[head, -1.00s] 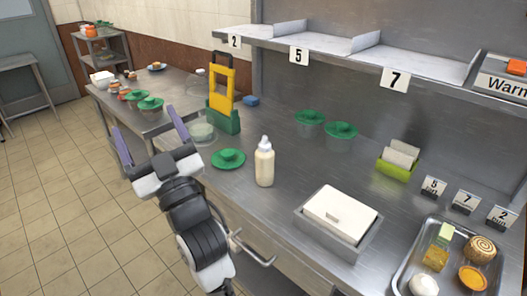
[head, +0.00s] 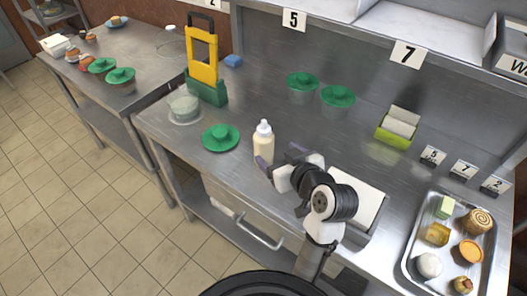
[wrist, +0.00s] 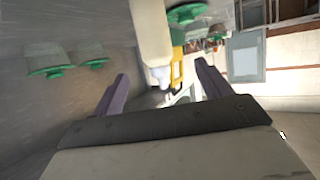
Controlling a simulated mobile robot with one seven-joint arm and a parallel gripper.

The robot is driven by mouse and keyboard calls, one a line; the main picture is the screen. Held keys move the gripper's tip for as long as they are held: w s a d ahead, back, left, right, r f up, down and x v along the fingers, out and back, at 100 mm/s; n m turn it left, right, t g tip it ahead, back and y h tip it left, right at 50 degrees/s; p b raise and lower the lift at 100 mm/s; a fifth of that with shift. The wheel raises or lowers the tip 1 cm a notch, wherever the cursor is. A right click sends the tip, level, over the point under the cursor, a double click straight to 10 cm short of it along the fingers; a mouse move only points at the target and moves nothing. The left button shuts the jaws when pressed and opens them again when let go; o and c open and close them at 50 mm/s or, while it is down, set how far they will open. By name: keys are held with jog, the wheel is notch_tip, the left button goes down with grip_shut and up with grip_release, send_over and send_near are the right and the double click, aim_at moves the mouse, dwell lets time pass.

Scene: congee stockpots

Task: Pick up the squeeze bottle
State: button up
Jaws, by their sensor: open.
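The squeeze bottle (head: 264,145) is cream-coloured with a white cap and stands upright on the steel counter (head: 215,172). My gripper (head: 281,157) is open and empty, at the bottle's near right side in the head view. One purple finger overlaps the bottle's lower part there. In the wrist view the bottle (wrist: 150,32) appears upside down, beyond the open fingers (wrist: 161,75), its nozzle in line with the gap between them. I cannot tell whether a finger touches it.
A green lid (head: 221,137) lies left of the bottle. A yellow-and-green stand (head: 203,62) and a clear container (head: 184,105) are behind it. A white-lidded bin (head: 362,195) is to the right, partly behind my arm. A food tray (head: 409,240) is farther right.

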aim_at(266, 145)
jog(key=shift+w+a+f+b, duration=0.45)
jog(key=shift+w+f+b, duration=0.2)
jog(key=shift+b, duration=2.55)
jog(key=x, duration=0.1)
jog(key=b+x, duration=0.1)
jog(key=x, duration=0.2)
jog(key=shift+w+a+r, duration=0.15)
jog(key=shift+w+a, duration=0.05)
jog(key=shift+w, duration=0.2)
jog(key=shift+d+f+p+x, duration=0.1)
jog(key=shift+d+x, duration=0.05)
jog(key=shift+x, duration=0.85)
jog(key=shift+d+f+p+x, duration=0.15)
jog(key=shift+x, duration=0.85)
jog(key=shift+d+f+p+x, duration=0.1)
jog(key=shift+d+x, duration=0.05)
jog(key=shift+x, duration=0.9)
jog(key=c, duration=0.8)
